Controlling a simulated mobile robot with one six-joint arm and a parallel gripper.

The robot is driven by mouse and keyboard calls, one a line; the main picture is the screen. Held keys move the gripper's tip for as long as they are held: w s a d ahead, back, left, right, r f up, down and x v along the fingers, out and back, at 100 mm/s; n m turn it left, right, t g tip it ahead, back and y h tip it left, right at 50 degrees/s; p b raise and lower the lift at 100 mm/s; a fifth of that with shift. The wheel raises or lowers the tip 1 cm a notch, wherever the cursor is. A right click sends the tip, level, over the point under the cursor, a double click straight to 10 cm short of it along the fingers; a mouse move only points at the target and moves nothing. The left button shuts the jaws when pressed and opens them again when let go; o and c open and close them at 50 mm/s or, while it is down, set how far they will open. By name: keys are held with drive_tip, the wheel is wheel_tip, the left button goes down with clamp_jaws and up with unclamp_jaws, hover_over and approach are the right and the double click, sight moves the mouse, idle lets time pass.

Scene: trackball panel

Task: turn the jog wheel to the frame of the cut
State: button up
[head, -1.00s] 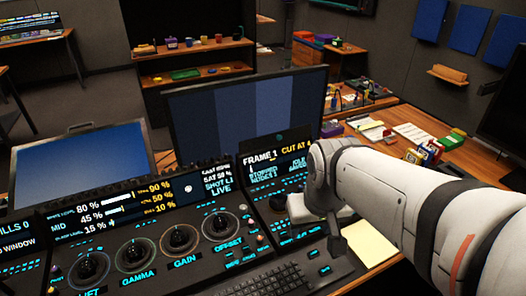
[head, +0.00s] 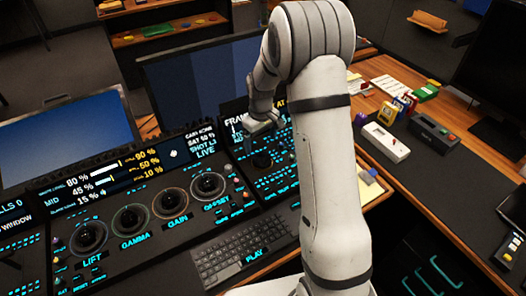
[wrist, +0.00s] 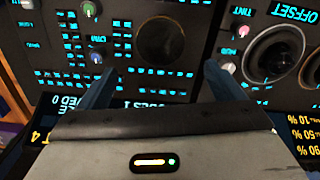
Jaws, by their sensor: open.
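The jog wheel (head: 262,160) is a dark round disc on the right-hand section of the console, below the frame display (head: 236,128). It also shows in the wrist view as a dark disc (wrist: 161,40) at upper middle. My gripper (wrist: 156,82) is open, its two bluish fingers spread apart, with the wheel ahead of the gap between them. In the head view my gripper (head: 263,130) hangs above the right-hand section, apart from the wheel. My arm hides most of the frame display, so its number cannot be read there.
Trackball rings (head: 177,200) and an offset knob (wrist: 274,53) lie beside the jog section. A keyboard (head: 238,252) is in front. A monitor (head: 190,82) stands behind the console. The desk at right holds a white device (head: 386,142) and small boxes.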

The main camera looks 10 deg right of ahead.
sight(261, 157)
wheel_tip(261, 157, down, 8)
drive_tip(key=shift+w+f+p, duration=0.1)
drive_tip(key=shift+p, duration=0.4)
